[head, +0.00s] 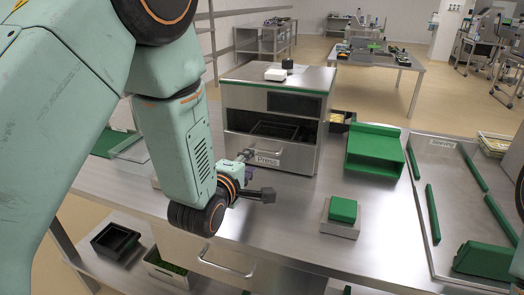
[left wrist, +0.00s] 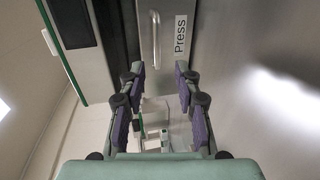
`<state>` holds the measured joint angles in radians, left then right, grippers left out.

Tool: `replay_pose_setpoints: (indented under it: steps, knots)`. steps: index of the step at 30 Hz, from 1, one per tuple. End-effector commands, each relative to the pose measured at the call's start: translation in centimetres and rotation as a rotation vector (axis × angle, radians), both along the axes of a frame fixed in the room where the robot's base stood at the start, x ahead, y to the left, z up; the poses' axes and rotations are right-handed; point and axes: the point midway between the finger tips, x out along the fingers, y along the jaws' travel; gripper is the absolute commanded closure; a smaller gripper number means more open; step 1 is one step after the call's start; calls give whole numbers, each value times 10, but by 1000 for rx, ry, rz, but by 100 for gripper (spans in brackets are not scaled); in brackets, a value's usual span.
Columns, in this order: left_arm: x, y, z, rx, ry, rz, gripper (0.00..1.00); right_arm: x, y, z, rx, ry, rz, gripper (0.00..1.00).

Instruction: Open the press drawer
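The press (head: 272,84) is a steel box with a green stripe on the table. Its drawer front (head: 290,158), labelled "Press", is low on the near face and looks flush with the housing. A bar handle (head: 265,153) sits on it, and the handle also shows in the left wrist view (left wrist: 155,40). My left gripper (head: 254,174) is just in front of the drawer, close to the handle. In the left wrist view my left gripper (left wrist: 160,72) has its purple-padded fingers spread and empty. The handle lies beyond the fingertips, apart from them. My right gripper is not visible.
A black tray (head: 274,130) shows in the press opening above the drawer front. To the right are a green holder (head: 375,150), a green block (head: 343,209) on a pale base, and a steel tray marked "Sealing" (head: 440,152). Bare tabletop (head: 300,225) lies in front.

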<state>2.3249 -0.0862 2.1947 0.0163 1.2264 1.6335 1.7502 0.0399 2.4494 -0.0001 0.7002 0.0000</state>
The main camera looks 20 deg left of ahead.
Motion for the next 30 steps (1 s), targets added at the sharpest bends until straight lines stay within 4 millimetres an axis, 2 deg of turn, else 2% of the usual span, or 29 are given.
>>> replay_pose_setpoints:
  steps: [5, 18, 24, 30]
  knots:
    - [7, -1, -2, 0, -3, -1, 67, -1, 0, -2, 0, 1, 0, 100]
    - [63, -3, -16, 0, -1, -1, 67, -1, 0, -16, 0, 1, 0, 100]
    - [73, -3, -17, 0, 0, -1, 67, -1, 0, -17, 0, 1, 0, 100]
    - [74, -3, -17, 0, 0, -1, 67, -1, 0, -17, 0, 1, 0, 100]
